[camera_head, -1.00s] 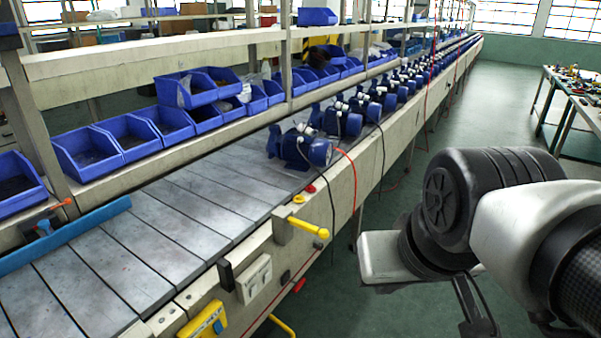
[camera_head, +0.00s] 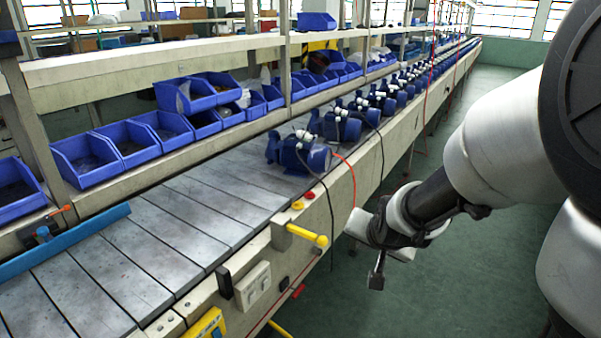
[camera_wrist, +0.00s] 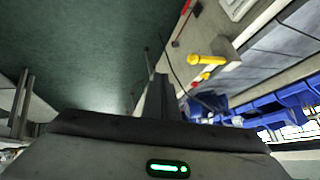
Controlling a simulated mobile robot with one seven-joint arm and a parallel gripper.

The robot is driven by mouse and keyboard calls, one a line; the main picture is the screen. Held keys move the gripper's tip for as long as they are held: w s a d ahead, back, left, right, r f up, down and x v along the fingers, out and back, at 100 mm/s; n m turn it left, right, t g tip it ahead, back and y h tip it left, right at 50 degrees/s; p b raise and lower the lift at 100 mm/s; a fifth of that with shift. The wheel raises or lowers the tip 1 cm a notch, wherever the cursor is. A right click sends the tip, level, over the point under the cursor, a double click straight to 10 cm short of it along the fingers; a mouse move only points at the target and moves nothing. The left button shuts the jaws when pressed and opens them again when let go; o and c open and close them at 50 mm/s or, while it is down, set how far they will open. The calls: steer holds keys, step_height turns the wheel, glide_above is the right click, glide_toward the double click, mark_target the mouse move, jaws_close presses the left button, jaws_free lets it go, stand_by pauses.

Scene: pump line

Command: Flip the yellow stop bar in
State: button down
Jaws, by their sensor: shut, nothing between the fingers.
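The yellow stop bar (camera_head: 306,234) sticks out from a pale block on the front rail of the pump line, pointing outward over the aisle. In the wrist view the stop bar (camera_wrist: 207,61) shows at upper right, beyond my fingers. My gripper (camera_head: 376,279) hangs over the aisle, to the right of the bar and a little lower in the picture, apart from it. In the wrist view my gripper (camera_wrist: 158,92) has its fingers together and empty.
Blue pumps (camera_head: 305,155) stand in a row along the slatted conveyor (camera_head: 190,216). A red cable (camera_head: 353,178) and a dark cable hang at the rail near the bar. A white switch box (camera_head: 253,284) sits on the rail's front. The green floor (camera_head: 350,310) is clear.

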steer(key=a+f+m, duration=0.1)
steer(key=a+f+m+b, duration=0.1)
steer(key=shift+w+a+f+y, duration=0.35)
steer(key=shift+y, duration=0.05)
steer(key=w+a+f+b, duration=0.2)
steer(key=w+a+f, duration=0.1)
steer(key=w+f, duration=0.4)
steer(key=shift+w, duration=1.15)
